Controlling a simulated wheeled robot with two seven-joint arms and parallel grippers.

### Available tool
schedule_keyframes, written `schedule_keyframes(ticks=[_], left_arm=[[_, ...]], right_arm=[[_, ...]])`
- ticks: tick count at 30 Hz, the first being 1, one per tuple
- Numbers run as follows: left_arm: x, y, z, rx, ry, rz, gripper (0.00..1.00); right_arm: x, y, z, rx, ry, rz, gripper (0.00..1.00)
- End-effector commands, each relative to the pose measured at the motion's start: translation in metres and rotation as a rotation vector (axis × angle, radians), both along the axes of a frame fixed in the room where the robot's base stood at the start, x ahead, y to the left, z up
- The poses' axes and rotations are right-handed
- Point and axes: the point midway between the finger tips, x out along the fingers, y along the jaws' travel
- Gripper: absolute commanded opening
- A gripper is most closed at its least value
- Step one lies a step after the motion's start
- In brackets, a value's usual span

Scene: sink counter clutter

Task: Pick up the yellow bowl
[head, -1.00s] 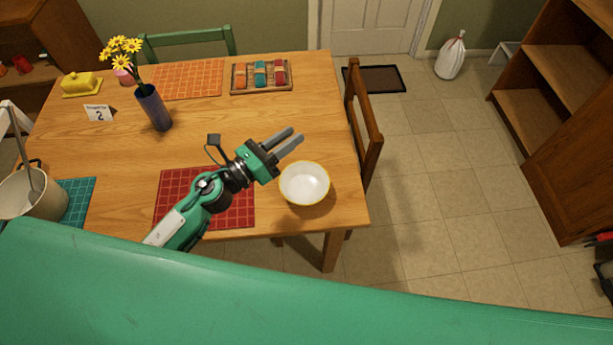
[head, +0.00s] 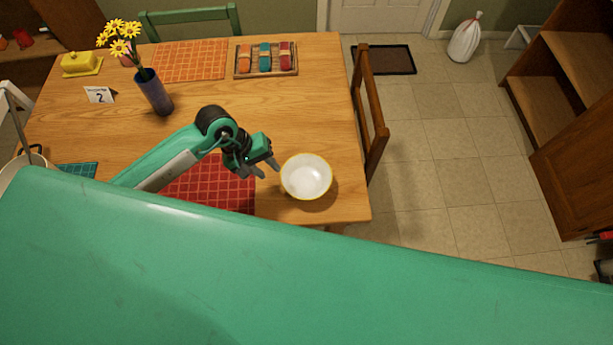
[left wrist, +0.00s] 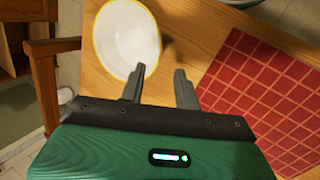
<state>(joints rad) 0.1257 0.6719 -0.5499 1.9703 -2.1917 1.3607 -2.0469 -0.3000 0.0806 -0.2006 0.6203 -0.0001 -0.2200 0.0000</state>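The bowl (head: 306,178) is white inside with a yellow rim. It sits upright on the wooden table near the right front corner, and it also shows in the left wrist view (left wrist: 127,37). My left gripper (head: 268,170) is just left of the bowl, with its fingers pointing down and toward the right. In the left wrist view the two fingers (left wrist: 160,80) are apart with nothing between them. One fingertip is close to the bowl's rim; I cannot tell whether it touches. My right gripper is not in view.
A red grid placemat (head: 215,188) lies under my left arm. A blue vase (head: 153,93) with yellow flowers, a tray of rolled cloths (head: 266,60) and an orange placemat (head: 190,61) stand farther back. A wooden chair (head: 372,120) is at the table's right edge.

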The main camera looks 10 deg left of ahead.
Motion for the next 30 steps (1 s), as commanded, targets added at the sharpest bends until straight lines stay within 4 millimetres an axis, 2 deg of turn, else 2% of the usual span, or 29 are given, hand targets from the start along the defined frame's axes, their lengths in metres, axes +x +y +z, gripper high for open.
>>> schedule_keyframes(ticks=[1, 7, 17, 23, 30], left_arm=[[0.000, -0.006, -0.006, -0.005, 0.004, 0.003, 0.32], [0.003, -0.018, -0.035, -0.005, 0.002, 0.004, 0.32], [0.005, -0.027, -0.051, -0.006, 0.002, 0.005, 0.32], [0.010, -0.036, -0.070, -0.006, 0.005, 0.005, 0.32], [0.011, -0.043, -0.091, -0.004, 0.001, 0.004, 0.32]], right_arm=[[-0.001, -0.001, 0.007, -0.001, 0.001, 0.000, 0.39], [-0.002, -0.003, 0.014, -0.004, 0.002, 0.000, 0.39], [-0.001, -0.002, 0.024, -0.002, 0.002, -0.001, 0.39], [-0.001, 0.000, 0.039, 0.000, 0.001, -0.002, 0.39], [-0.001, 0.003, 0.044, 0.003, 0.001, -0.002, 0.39]])
